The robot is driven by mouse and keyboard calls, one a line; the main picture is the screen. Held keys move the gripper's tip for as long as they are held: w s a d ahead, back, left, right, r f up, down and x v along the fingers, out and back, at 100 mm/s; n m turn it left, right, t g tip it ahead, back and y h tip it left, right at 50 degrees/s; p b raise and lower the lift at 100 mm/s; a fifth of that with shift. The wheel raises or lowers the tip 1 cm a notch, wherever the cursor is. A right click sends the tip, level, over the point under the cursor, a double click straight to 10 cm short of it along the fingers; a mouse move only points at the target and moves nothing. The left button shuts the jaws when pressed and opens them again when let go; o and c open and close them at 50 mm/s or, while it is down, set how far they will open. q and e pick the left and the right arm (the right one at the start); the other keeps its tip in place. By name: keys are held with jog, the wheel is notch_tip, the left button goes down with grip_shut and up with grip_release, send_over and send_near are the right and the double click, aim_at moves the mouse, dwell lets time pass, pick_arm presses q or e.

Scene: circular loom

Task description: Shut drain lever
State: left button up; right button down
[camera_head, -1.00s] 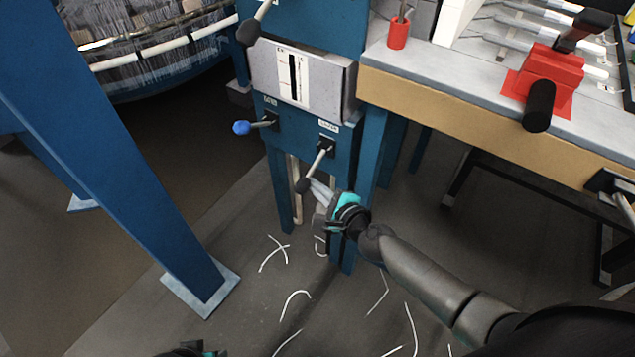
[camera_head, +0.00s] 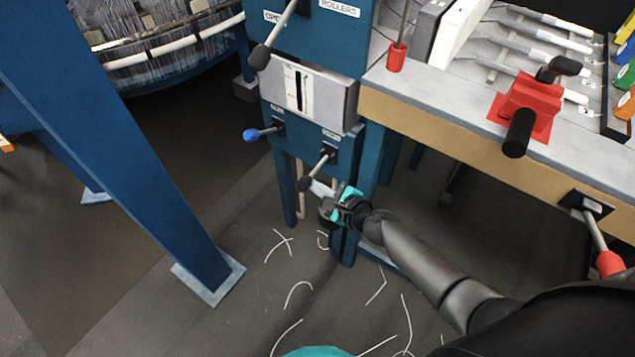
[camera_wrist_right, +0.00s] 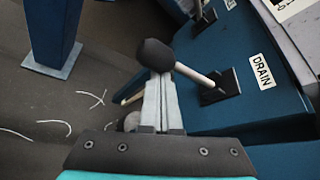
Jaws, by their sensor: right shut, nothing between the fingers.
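The drain lever is a pale rod with a black knob (camera_head: 304,184) on the blue machine panel, below the grey box. In the right wrist view its knob (camera_wrist_right: 155,55) sits at the tips of my fingers, and its rod slopes to a black mount beside the DRAIN label (camera_wrist_right: 263,71). My right gripper (camera_head: 318,188) is shut with nothing between its fingers. Its fingertips (camera_wrist_right: 159,84) are right under the knob; I cannot tell for sure if they touch. My left gripper cannot be made out; only a teal edge of my own body shows at the bottom.
A blue-knobbed lever (camera_head: 251,135) is left of the drain lever, and a larger black-knobbed lever (camera_head: 259,58) is above. A blue leg (camera_head: 135,170) stands at left. A bench (camera_head: 480,125) with a red clamp (camera_head: 524,104) is at right. White strands lie on the floor.

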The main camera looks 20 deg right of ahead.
aim_at(308, 177)
notch_tip(308, 177, up, 4)
jog(key=m+g+y+p, duration=0.1)
jog(key=p, duration=0.2)
jog(key=m+p, duration=0.2)
jog(key=p, duration=0.1)
jog(key=shift+a+f+g+y, duration=0.1)
jog(key=shift+f+g+y, duration=0.1)
jog(key=shift+g+y, duration=0.2)
pick_arm(q)
jog(key=s+d+r+g+p, duration=0.1)
jog(key=s+r, duration=0.4)
jog(key=s, duration=0.3)
jog(key=shift+s+d, duration=0.4)
pick_arm(e)
jog(key=shift+w+d+r, duration=0.15)
jog(key=shift+d+r, duration=0.05)
jog(key=shift+r, duration=0.5)
pick_arm(q)
jog(key=shift+d+r, duration=0.1)
jog(key=shift+s+d, duration=0.1)
jog(key=shift+d, duration=0.35)
pick_arm(e)
jog(key=shift+d, duration=0.1)
